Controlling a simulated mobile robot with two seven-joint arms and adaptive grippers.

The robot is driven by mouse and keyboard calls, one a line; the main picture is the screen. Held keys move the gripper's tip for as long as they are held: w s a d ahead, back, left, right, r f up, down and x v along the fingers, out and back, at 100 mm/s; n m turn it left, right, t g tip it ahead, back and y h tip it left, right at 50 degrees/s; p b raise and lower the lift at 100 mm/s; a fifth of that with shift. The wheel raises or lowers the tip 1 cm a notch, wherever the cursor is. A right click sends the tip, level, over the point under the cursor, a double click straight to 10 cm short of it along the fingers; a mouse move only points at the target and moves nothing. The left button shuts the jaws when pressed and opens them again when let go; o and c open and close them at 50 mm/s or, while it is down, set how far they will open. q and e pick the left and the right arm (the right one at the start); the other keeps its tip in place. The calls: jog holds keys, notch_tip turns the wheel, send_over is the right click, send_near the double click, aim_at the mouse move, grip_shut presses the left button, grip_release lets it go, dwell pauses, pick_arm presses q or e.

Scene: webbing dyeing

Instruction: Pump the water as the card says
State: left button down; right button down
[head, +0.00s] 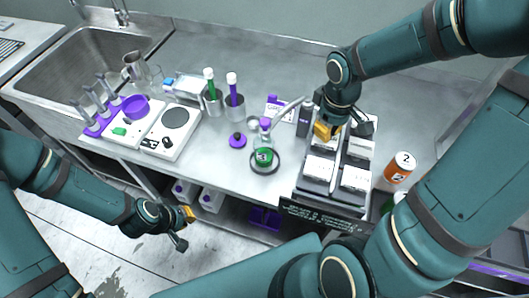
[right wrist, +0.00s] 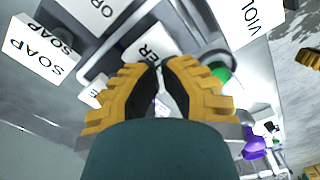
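A pump rack (head: 345,150) with several white-labelled units stands at the right of the counter. In the right wrist view its labels include SOAP (right wrist: 42,48), VIOLET (right wrist: 245,18) and one partly hidden label ending in ER (right wrist: 150,50). My right gripper (head: 324,131) is over the rack; its yellow fingertips (right wrist: 160,66) meet, with nothing visible held, near the ER label. Contact cannot be told. A small white and purple card (head: 279,107) stands behind the rack's left side; its text is unreadable. My left gripper (head: 189,214) hangs below the counter's front edge; its opening is unclear.
A purple stopper (head: 238,140), brush cups (head: 235,107), scale and hotplate (head: 173,130) stand farther left. An orange can (head: 400,167) stands right of the rack. A dark lettered sign (head: 325,215) fronts it.

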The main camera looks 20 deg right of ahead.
jog(key=shift+f+b, duration=1)
jog(key=shift+f, duration=0.3)
jog(key=shift+r, duration=0.15)
jog(key=shift+r+p, duration=1.95)
jog(key=shift+r, duration=0.2)
notch_tip(320, 180, up, 6)
jog(key=p, duration=0.5)
